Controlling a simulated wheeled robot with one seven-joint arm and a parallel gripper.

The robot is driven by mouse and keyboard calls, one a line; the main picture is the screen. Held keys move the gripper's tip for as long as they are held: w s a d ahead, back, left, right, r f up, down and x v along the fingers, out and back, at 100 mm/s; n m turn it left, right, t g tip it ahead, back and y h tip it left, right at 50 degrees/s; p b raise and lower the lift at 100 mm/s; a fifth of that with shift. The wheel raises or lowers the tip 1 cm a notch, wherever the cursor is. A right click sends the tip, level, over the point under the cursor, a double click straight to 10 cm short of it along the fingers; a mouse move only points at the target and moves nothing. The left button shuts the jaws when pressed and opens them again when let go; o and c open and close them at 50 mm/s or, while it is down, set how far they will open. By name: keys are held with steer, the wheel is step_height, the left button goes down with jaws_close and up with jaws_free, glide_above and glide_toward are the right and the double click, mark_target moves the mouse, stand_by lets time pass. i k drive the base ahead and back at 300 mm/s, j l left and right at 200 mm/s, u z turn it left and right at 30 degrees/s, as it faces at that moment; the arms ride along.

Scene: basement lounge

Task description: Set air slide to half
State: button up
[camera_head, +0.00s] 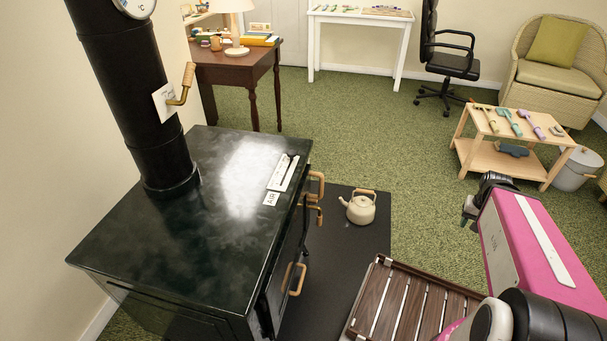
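A black stove (190,230) stands at the left with a dark, shiny top. The air slide (283,173) is a pale plate with a dark slot near the right edge of the stove top. A small "AIR" label (271,199) is just in front of it. The slide's exact setting is too small to read. My gripper (469,208) is at the right, at the end of my pink arm, well apart from the slide. It is partly hidden by the arm, and its fingers are too small to tell open from shut.
A black flue pipe (128,85) with a brass-and-wood handle (184,84) rises from the stove. Wooden door handles (294,279) stick out at its right side. A cream kettle (360,209) stands on the dark floor mat (345,255). A slatted wooden rack (405,305) is in front.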

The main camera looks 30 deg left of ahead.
mark_target(291, 154)
steer(key=k+l+u, duration=0.45)
steer(key=u, duration=1.55)
steer(key=k+l, duration=0.1)
steer(key=k, duration=0.45)
steer(key=i+j, duration=0.1)
steer(key=i, duration=0.45)
